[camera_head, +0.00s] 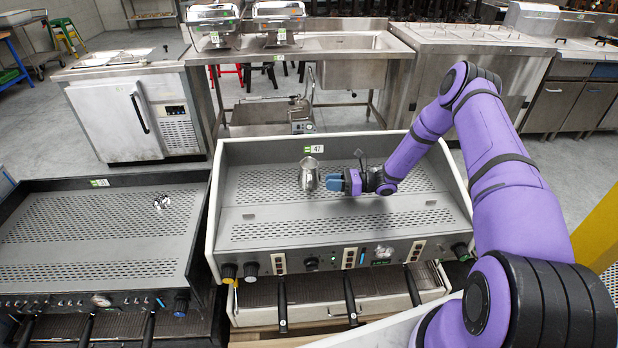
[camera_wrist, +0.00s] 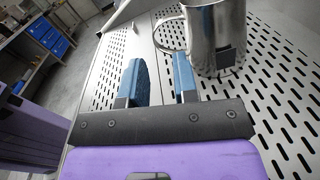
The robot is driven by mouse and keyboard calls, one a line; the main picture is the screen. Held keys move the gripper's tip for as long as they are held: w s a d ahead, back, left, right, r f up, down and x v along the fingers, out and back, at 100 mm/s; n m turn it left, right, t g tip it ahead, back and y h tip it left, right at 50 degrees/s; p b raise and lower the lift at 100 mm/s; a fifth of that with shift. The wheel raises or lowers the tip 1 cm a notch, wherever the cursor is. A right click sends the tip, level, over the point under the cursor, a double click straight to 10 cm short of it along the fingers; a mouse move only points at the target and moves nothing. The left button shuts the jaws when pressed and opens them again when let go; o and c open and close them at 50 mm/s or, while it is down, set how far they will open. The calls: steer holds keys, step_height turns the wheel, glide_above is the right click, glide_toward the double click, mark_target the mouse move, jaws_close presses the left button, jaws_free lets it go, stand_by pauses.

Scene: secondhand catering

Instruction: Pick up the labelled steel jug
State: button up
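The steel jug (camera_head: 309,175) stands upright on the perforated top of the middle coffee machine. In the wrist view the jug (camera_wrist: 213,30) is at the upper right, with a dark square label (camera_wrist: 226,57) low on its side. Its handle (camera_wrist: 163,32) points left, ahead of the gap between my fingers. My gripper (camera_head: 338,182) is just right of the jug in the head view. In the wrist view my gripper (camera_wrist: 160,75) has its two blue fingers apart with nothing between them. The right finger overlaps the jug's lower left edge; I cannot tell whether they touch.
The coffee machine (camera_head: 400,220) has raised side panels around its top. A second machine (camera_head: 95,235) stands at left with a small shiny item (camera_head: 162,202) on it. Behind are a steel sink table (camera_head: 340,42) and a white fridge cabinet (camera_head: 115,125). The top left of the jug is clear.

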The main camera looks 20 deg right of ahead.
mark_target(309, 182)
steer(key=x, duration=0.7)
steer(key=shift+s+a+f, duration=0.1)
steer(key=shift+a+f, duration=0.15)
steer(key=shift+a, duration=0.1)
jaws_close()
